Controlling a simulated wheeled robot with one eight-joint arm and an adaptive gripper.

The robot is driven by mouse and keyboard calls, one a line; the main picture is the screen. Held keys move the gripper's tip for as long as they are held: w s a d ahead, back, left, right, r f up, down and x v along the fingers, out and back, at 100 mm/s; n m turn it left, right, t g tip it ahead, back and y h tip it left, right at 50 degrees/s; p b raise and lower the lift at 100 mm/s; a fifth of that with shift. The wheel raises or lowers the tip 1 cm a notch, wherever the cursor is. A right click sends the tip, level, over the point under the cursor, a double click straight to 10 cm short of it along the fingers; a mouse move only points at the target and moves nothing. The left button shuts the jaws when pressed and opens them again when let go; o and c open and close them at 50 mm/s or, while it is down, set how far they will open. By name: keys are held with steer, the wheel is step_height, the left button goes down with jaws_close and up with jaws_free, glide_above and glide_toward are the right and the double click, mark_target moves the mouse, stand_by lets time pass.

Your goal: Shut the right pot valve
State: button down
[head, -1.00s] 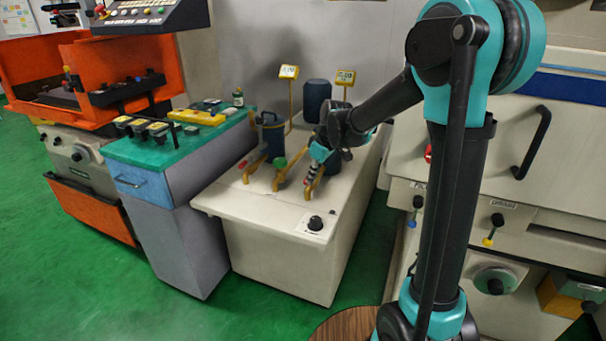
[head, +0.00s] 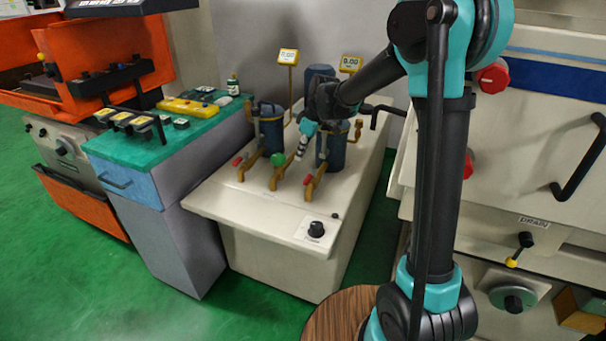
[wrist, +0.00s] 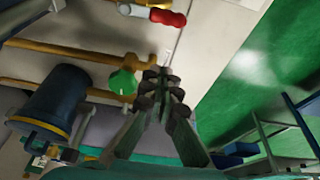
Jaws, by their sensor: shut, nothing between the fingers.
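The right pot valve's red handle (head: 308,180) sits on the front end of the right brass pipe, before the right blue pot (head: 331,150).
The middle pipe bears the green knob (head: 277,159), the left one another red handle (head: 238,160). The left pot (head: 271,130) and yellow displays stand behind. A black dial (head: 316,229) sits at the bench's front. A green-topped cabinet (head: 160,147) stands left.

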mark_target(310, 178)
steer(key=x, duration=1)
steer(key=shift+s+d+r, duration=0.1)
steer(key=shift+s+d, duration=0.15)
steer(key=shift+d, duration=0.35)
steer(key=shift+s+d+r, duration=0.15)
steer(key=shift+s+d, duration=0.1)
steer(key=shift+d, duration=0.4)
steer(key=shift+s+d+r, duration=0.1)
steer(key=shift+s+d, duration=0.1)
steer(key=shift+d, duration=0.4)
steer(key=shift+d, duration=0.1)
